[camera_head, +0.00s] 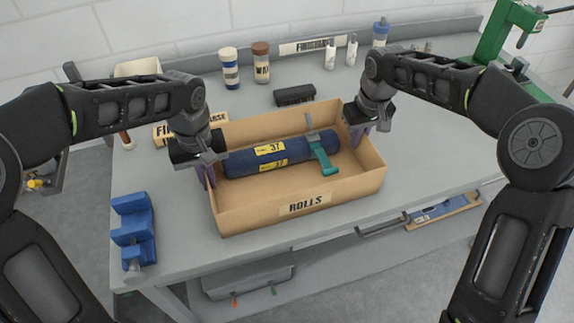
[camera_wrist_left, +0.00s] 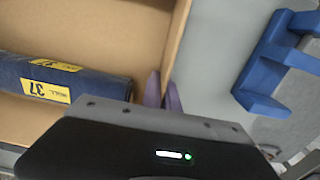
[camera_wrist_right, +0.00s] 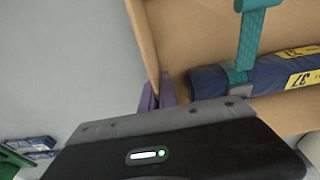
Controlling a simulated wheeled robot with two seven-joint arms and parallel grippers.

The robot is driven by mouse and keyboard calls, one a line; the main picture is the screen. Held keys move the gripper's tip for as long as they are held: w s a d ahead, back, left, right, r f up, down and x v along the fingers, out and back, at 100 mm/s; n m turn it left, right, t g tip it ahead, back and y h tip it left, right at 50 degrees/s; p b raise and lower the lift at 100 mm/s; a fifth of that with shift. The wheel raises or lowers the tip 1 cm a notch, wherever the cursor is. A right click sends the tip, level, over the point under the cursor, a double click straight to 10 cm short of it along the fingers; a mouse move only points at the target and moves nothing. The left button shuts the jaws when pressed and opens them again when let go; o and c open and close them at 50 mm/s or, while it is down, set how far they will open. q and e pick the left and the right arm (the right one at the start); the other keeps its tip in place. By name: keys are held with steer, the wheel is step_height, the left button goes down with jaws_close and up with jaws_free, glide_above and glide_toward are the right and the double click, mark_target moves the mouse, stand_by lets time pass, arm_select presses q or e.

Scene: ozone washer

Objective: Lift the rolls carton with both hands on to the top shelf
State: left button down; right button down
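The rolls carton (camera_head: 345,196) is an open tan box labelled ROLLS on the grey bench. I cannot identify the top shelf in these views.
A blue stepped block (camera_head: 133,230) stands left of the carton. Behind it are a black box (camera_head: 294,95), two jars (camera_head: 261,62) and white bottles (camera_head: 351,50). A green press (camera_head: 508,35) is at the back right. Bench right of the carton is mostly clear.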

arm_select(q)
steer(key=shift+r, duration=0.1)
arm_select(e)
steer(key=shift+r, duration=0.15)
stand_by(0.4)
